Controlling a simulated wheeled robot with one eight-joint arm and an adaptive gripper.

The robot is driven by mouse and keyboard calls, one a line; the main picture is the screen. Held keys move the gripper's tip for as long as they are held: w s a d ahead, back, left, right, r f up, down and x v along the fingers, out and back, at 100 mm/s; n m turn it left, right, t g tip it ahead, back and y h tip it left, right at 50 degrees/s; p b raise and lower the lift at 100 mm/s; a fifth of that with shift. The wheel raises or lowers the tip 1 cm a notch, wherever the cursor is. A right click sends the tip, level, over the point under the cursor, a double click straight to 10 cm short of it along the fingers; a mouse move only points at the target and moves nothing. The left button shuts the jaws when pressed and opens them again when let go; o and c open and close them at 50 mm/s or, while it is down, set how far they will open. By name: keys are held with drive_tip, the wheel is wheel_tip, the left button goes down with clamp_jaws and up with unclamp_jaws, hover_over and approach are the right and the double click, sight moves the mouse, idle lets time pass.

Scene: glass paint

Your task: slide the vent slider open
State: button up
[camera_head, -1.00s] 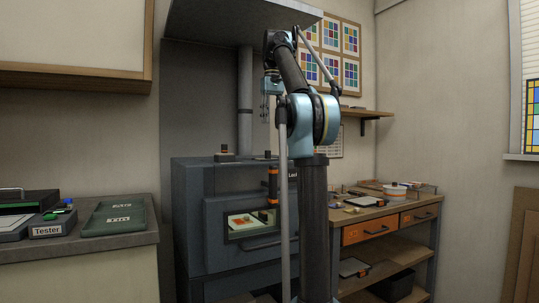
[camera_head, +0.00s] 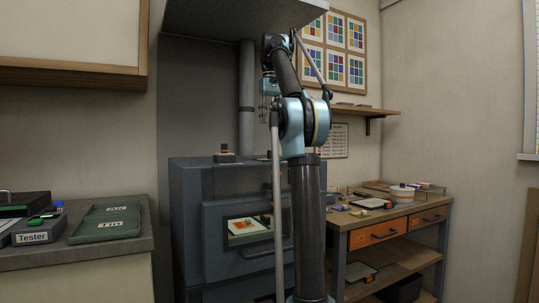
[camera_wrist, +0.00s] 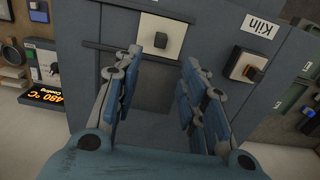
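The vent slider appears to be the pale square plate with a black knob (camera_wrist: 163,36) on the kiln top, seen in the wrist view. It sits on a dark track with rails beside it. My gripper (camera_wrist: 163,64) is open and empty above the kiln top, with its fingers apart and the slider just beyond the fingertips. They do not appear to touch it. In the head view my gripper (camera_head: 266,112) hangs above the grey kiln (camera_head: 186,215). My arm hides part of the kiln top there, and I cannot make out the slider.
A square base with a dark knob (camera_wrist: 247,67) stands beside the Kiln label (camera_wrist: 258,25). A lit display reading 480 °C Cooling (camera_wrist: 52,97) is at the left. The vent pipe (camera_head: 246,105) rises behind my arm. A workbench (camera_head: 390,212) stands at the right.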

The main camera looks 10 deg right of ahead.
sight(270, 155)
wheel_tip(270, 155, down, 14)
drive_tip(key=shift+r, duration=0.1)
idle(0.6)
clamp_jaws()
